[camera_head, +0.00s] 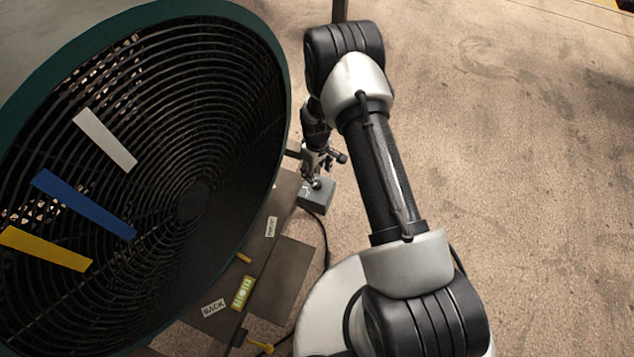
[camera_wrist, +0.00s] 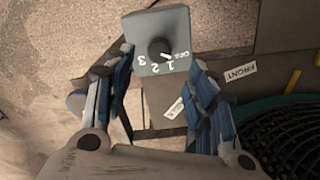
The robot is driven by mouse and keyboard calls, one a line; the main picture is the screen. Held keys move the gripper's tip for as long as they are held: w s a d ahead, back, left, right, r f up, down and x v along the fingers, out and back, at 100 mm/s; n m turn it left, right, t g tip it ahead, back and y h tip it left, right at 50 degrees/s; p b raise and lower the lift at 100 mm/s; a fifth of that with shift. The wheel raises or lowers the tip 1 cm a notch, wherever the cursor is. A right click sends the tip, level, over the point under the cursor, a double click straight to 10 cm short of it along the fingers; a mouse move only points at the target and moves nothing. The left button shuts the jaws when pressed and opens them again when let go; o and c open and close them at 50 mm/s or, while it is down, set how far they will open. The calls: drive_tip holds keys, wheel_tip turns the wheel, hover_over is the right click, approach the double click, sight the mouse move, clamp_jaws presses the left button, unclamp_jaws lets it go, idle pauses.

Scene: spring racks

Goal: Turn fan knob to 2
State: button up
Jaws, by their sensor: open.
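The fan knob (camera_wrist: 160,48) is a round black dial on a grey control box (camera_wrist: 174,20) in the wrist view. White marks OFF, 1, 2 and 3 surround it. Its small white pointer mark is on the side toward OFF and 1; I cannot tell exactly which it points at. My gripper (camera_wrist: 160,62) is open, with one finger on each side of the box and nothing held between them. In the head view the gripper (camera_head: 318,168) is just above the grey box (camera_head: 316,198), and the knob is hidden there. Contact with the knob cannot be seen.
A large fan (camera_head: 190,200) with a black grille and coloured strips fills the left of the head view. A black cable (camera_head: 326,245) runs from the box. Bare floor (camera_head: 530,150) is free at right.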

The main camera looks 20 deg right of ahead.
sight(317, 183)
wheel_tip(317, 183, down, 8)
drive_tip(key=shift+r+b, duration=0.1)
drive_tip(key=shift+b, duration=0.6)
drive_tip(key=c, duration=1.1)
